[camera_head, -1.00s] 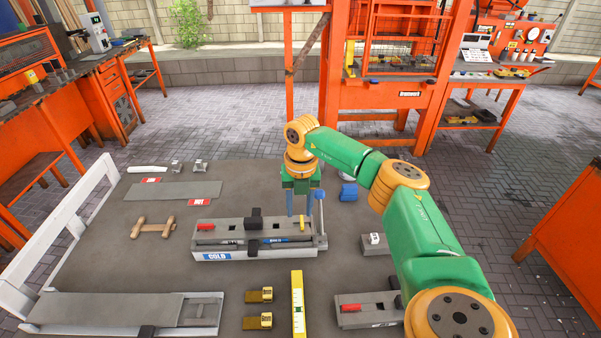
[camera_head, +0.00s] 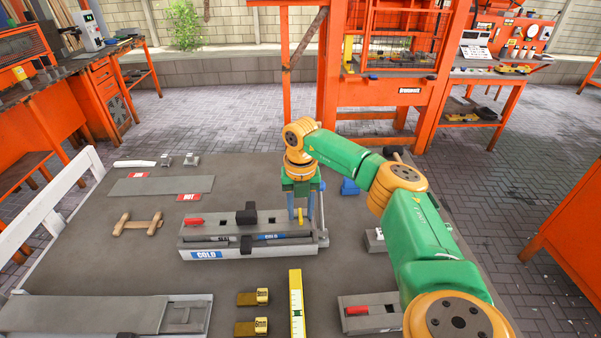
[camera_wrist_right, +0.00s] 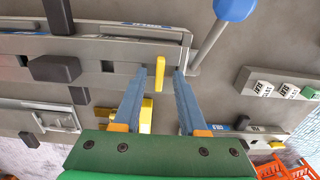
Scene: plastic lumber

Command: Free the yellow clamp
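The yellow clamp (camera_head: 300,216) is a small upright yellow piece at the right end of the long grey mould (camera_head: 219,232) marked COLD. It also shows in the right wrist view (camera_wrist_right: 159,75). My right gripper (camera_head: 301,214) points down over that end of the mould. In the right wrist view its two blue fingers (camera_wrist_right: 160,74) are apart, one on each side of the yellow clamp, with a visible gap on both sides. The gripper is open and holds nothing. My left gripper is not in view.
A lever with a blue knob (camera_wrist_right: 235,8) stands close beside the right finger. A black block (camera_head: 246,212) sits on the mould left of the gripper. A yellow level (camera_head: 297,303), a smaller mould (camera_head: 368,312) and a wooden piece (camera_head: 139,222) lie on the grey table (camera_head: 110,260).

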